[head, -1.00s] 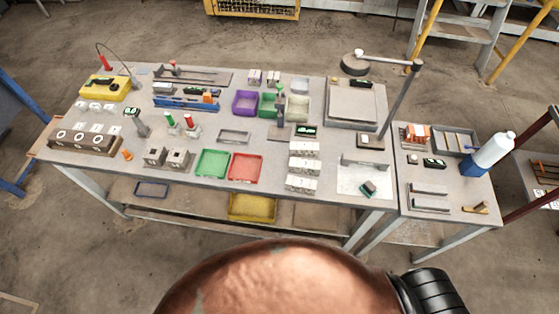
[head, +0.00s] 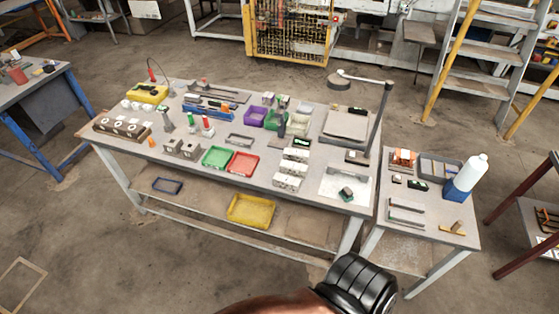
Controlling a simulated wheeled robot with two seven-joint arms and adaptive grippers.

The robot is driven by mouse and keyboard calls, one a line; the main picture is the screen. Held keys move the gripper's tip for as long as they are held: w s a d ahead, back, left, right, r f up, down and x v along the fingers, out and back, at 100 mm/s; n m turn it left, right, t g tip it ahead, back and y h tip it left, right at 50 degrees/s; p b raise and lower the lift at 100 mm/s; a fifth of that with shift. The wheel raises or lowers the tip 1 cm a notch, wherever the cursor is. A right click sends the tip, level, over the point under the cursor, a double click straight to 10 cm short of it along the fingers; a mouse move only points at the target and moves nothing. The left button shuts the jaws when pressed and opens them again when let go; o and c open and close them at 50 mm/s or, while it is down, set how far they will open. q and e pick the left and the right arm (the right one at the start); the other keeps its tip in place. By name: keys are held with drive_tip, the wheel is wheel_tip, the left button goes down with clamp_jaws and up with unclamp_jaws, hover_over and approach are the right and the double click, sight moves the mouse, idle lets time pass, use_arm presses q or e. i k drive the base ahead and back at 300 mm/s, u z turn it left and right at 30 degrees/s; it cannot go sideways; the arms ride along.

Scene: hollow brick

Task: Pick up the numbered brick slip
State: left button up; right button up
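No number on a brick slip can be read at this size. Orange brick-like pieces (head: 403,157) sit at the back left of the small side table (head: 425,231). Pale blocks with dark holes (head: 288,181) stand in a row at the front of the main bench, right of the red tray. A small dark piece with a green edge (head: 346,194) lies on a white sheet at the bench's front right. Neither gripper is in view; only a copper and black part of my own arm shows at the bottom.
The main bench (head: 262,173) carries green (head: 216,157), red (head: 243,163) and purple (head: 255,118) trays, tools and a post with a swing arm (head: 379,115). A white and blue bottle (head: 466,177) stands on the side table. Open floor lies in front.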

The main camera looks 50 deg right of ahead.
sight(300, 156)
drive_tip(key=u, duration=0.1)
drive_tip(key=i, duration=0.95)
drive_tip(key=z, duration=0.5)
drive_tip(key=i, duration=0.7)
drive_tip(key=z, duration=0.75)
